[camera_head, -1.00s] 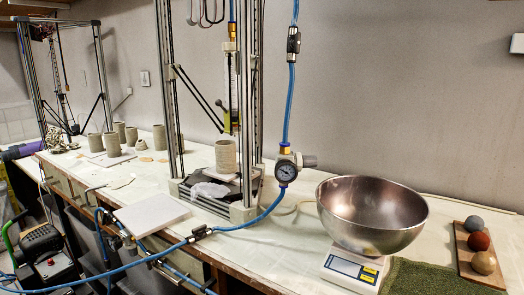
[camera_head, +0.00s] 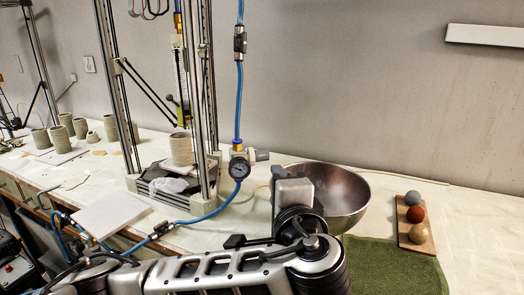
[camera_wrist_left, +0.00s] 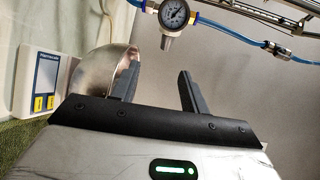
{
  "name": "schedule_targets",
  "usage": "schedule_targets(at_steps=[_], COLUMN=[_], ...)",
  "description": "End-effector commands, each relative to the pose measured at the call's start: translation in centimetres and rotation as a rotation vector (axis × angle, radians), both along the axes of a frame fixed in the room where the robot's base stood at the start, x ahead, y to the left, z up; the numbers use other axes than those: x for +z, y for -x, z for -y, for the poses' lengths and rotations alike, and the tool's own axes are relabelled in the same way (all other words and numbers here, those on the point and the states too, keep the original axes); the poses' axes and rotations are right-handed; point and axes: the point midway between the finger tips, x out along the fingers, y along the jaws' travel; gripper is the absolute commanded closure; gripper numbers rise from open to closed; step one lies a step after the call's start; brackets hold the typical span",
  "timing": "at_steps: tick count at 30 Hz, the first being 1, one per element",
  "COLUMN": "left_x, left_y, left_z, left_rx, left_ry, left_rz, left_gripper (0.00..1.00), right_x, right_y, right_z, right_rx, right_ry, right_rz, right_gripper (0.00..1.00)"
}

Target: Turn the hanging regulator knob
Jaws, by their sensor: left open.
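The regulator (camera_head: 238,168) hangs on a blue hose with a round dial gauge. Its grey knob (camera_head: 262,156) sticks out to the right. In the left wrist view the gauge (camera_wrist_left: 174,13) is at the top, with the grey knob (camera_wrist_left: 168,42) just below it. My left gripper (camera_head: 296,178) is to the right of the knob and lower, in front of the metal bowl; its fingertips are hard to make out there. In the left wrist view the left gripper (camera_wrist_left: 158,82) is open and empty, and the knob lies beyond its fingers, apart from them. My right gripper is not in view.
A board with three clay balls (camera_head: 416,233) and a green towel (camera_head: 400,265) lie to the right. A printer frame (camera_head: 208,90) stands left of the regulator.

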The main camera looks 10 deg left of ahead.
Motion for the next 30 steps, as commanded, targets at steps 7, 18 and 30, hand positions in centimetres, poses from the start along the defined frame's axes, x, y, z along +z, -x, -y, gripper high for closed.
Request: schedule_targets(at_steps=[7, 18, 30], left_x=[0.9, 0.4, -0.3], left_y=[-2.0, -9.6, -15.1], left_z=[-0.7, -2.8, -4.2], left_rx=[0.016, 0.014, 0.011], left_ry=[-0.036, -0.033, -0.03], left_rz=[0.031, 0.03, 0.029], left_gripper=[0.55, 0.55, 0.55], right_x=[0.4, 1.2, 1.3], right_y=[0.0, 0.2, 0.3], right_z=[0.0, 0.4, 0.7], right_rx=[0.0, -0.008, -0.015], right_ry=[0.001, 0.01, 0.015], right_rz=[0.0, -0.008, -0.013], right_gripper=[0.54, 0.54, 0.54])
